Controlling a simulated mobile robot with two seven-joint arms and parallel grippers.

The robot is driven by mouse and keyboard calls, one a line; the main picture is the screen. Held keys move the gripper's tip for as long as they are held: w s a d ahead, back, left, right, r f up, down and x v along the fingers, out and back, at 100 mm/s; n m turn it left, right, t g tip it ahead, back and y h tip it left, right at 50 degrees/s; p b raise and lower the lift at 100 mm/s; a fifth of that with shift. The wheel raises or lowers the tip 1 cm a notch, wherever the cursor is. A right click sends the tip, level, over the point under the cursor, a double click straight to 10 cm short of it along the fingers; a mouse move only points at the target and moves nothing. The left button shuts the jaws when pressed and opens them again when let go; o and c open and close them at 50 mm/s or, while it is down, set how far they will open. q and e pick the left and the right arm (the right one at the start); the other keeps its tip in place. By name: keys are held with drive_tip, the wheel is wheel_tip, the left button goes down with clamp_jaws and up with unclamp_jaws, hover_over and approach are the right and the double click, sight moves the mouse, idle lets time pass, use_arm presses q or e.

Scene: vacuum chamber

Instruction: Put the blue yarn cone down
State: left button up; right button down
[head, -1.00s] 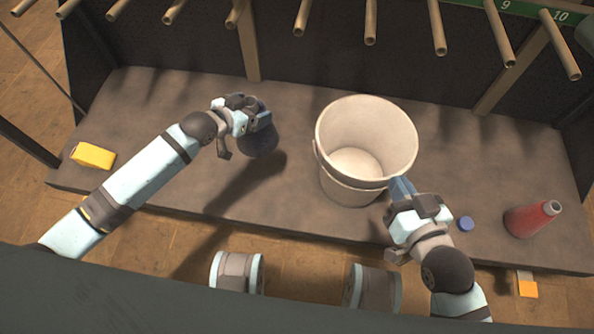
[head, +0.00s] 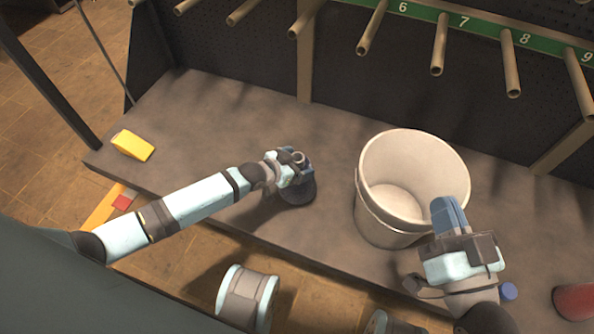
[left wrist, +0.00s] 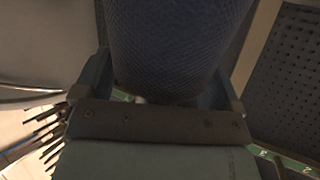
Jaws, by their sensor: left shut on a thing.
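The dark blue yarn cone (head: 302,192) is in my left gripper (head: 292,166), over the left middle of the grey bench top (head: 225,120). The gripper hides much of it in the head view. Its wide dark base faces down, close to the bench; I cannot tell whether it touches. In the left wrist view the textured blue cone (left wrist: 175,40) fills the space between the two fingers. My right gripper (head: 448,212) is by the near right rim of the white bucket, with its fingers together and nothing seen between them.
The white bucket (head: 375,215) stands right of the cone. A yellow block (head: 133,145) lies at the bench's left end. A red bottle-like thing (head: 575,302) and a blue cap (head: 508,291) are at right. Pegs (head: 438,45) stick out above the back. Bench left of the cone is clear.

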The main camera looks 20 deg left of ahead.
use_arm(q)
wheel_tip(320, 180, down, 3)
drive_tip(key=shift+r+b, duration=0.1)
drive_tip(key=shift+b, duration=0.3)
use_arm(e)
drive_tip(key=shift+w+f+g, duration=0.1)
drive_tip(key=shift+f+g, duration=0.4)
drive_tip(key=shift+f, duration=0.45)
use_arm(q)
drive_tip(key=o, duration=1)
drive_tip(key=shift+f, duration=0.2)
drive_tip(key=shift+c, duration=0.2)
drive_tip(key=p+v, duration=0.4)
drive_tip(key=v, duration=0.8)
use_arm(e)
drive_tip(key=shift+d+r+t+h, duration=0.2)
drive_tip(key=shift+d+r, duration=0.05)
drive_tip(key=shift+r, duration=0.35)
drive_tip(key=shift+d+r+t+h, duration=0.2)
drive_tip(key=shift+r, duration=0.35)
